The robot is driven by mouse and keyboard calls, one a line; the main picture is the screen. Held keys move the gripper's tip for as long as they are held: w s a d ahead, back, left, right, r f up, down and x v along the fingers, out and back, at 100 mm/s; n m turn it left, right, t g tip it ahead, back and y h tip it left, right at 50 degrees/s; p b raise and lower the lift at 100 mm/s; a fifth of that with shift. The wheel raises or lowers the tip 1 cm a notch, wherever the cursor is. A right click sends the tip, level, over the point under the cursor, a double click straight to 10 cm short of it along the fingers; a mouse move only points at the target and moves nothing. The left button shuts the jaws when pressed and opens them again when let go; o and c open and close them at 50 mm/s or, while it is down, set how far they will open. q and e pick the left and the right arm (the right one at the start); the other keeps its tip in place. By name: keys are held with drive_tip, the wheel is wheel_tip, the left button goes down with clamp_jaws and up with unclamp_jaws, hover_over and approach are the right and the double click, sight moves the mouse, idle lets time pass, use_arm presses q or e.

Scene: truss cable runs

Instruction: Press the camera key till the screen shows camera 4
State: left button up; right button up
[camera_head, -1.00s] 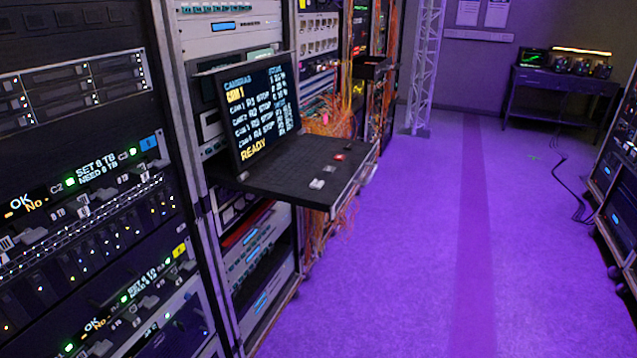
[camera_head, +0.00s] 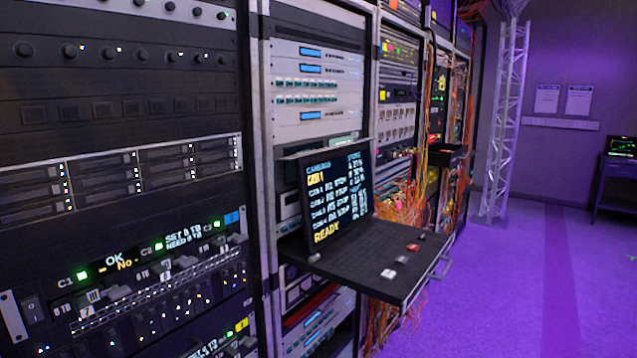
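A black screen (camera_head: 338,197) stands at the back of a pull-out shelf in the rack, near the middle of the view. It reads CAMERAS at the top, CAM 1 in yellow below, then a list of cameras with STOP, and READY at the bottom. On the black shelf (camera_head: 350,268) in front of it are several small keys: a pair of white keys (camera_head: 394,267), a red key (camera_head: 412,247) and a dark one behind it. Which one is the camera key I cannot tell. Neither of my grippers is in view.
Tall equipment racks (camera_head: 120,130) fill the left side. The shelf sticks out from the rack, with a handle (camera_head: 441,266) at its front edge. Orange cables (camera_head: 438,100) hang beyond it. A truss tower (camera_head: 503,120) stands further back. The purple floor (camera_head: 500,310) at right is clear.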

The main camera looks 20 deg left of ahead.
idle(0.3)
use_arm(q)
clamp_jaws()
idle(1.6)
